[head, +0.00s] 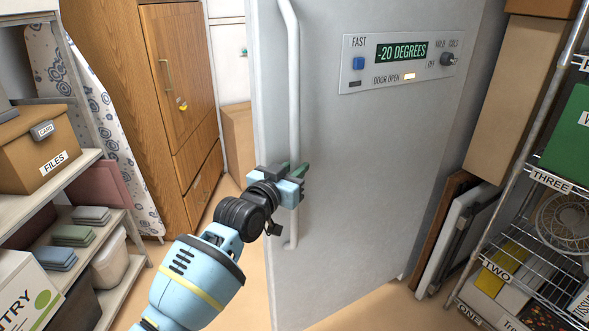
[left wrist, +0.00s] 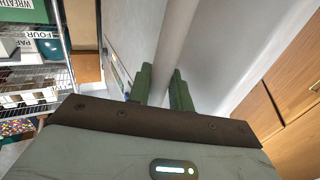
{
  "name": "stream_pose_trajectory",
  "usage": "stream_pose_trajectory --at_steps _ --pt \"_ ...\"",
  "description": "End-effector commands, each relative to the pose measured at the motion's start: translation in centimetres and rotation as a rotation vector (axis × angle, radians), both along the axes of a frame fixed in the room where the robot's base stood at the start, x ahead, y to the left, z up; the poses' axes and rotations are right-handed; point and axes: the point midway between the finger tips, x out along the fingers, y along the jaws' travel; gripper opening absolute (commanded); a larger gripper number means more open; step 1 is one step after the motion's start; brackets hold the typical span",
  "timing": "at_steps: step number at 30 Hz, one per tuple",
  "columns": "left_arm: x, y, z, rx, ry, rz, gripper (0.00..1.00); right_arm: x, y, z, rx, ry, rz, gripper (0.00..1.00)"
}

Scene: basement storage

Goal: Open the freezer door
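The freezer door (head: 350,200) is a large grey panel in the middle of the head view. Its panel reads "-20 DEGREES", and the lamp (head: 409,76) beside "DOOR OPEN" is lit. A long white vertical handle (head: 293,90) runs along the door's left side. My left gripper (head: 293,171) is at the lower part of the handle, its green fingers on either side of it. In the left wrist view the handle (left wrist: 182,45) passes between the fingers (left wrist: 161,88), which look closed around it. My right gripper is not in view.
A wooden cabinet (head: 170,80) and a cardboard box (head: 238,135) stand left of the freezer. A shelf (head: 85,160) with boxes is at far left. A wire rack (head: 545,175) and leaning panels (head: 460,235) are at right. Bare floor (head: 245,270) shows left of the door.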

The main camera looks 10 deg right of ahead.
Motion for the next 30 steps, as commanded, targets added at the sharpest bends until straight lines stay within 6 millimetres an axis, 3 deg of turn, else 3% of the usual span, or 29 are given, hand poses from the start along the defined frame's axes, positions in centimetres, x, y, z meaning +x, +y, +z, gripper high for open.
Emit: stream_pose_trajectory --at_steps 4,17,30 --pt "0.0 0.0 0.1 -0.001 -0.001 0.0 0.39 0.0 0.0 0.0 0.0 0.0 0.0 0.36" --pt "-0.5 0.5 0.0 0.0 0.0 0.001 0.39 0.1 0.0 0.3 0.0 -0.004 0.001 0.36" --pt "-4.6 3.9 0.1 -0.001 -0.001 0.0 0.39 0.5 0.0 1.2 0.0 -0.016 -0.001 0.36"
